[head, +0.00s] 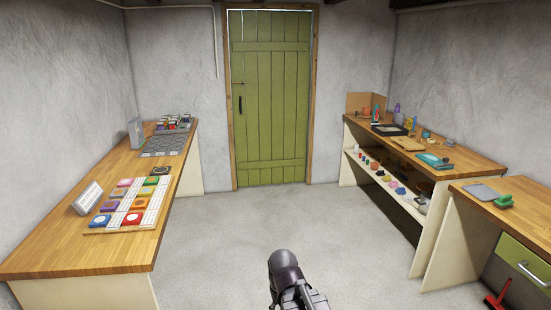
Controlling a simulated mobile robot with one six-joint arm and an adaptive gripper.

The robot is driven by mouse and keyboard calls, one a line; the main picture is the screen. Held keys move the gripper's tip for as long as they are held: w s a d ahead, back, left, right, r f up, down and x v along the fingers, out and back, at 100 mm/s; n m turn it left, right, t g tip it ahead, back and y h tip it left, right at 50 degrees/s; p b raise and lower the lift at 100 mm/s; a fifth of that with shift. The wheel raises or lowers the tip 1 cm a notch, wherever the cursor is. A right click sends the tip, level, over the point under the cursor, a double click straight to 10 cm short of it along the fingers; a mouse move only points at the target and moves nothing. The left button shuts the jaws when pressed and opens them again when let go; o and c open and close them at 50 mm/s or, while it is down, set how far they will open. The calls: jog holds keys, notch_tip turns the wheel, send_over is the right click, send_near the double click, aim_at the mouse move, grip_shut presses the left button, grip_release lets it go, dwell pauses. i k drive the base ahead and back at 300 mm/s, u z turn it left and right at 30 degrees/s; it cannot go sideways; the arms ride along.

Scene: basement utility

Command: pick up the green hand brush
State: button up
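A green object that looks like the hand brush (504,201) lies on the near right wooden bench, close to its front edge. It is small in the picture, and its bristles cannot be made out clearly. A flat grey piece (481,192) lies just left of it on the same top. A dark part of my arm shows at the bottom centre, well to the left of the brush and apart from it. No gripper fingertips can be made out.
A longer bench (460,166) behind holds a tray, a board and small items, with more on its shelf. The left bench (85,257) carries coloured tiles. A red broom-like tool (497,300) stands low at right. The middle floor (260,222) is clear before the green door (270,110).

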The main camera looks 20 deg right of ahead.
aim_at(505, 201)
jog(key=z, duration=0.1)
jog(key=i, duration=1.5)
jog(key=z, duration=0.55)
jog(key=i, duration=0.7)
jog(key=z, duration=0.8)
jog(key=i, duration=0.55)
jog(key=z, duration=0.8)
jog(key=i, duration=0.75)
jog(key=z, duration=0.35)
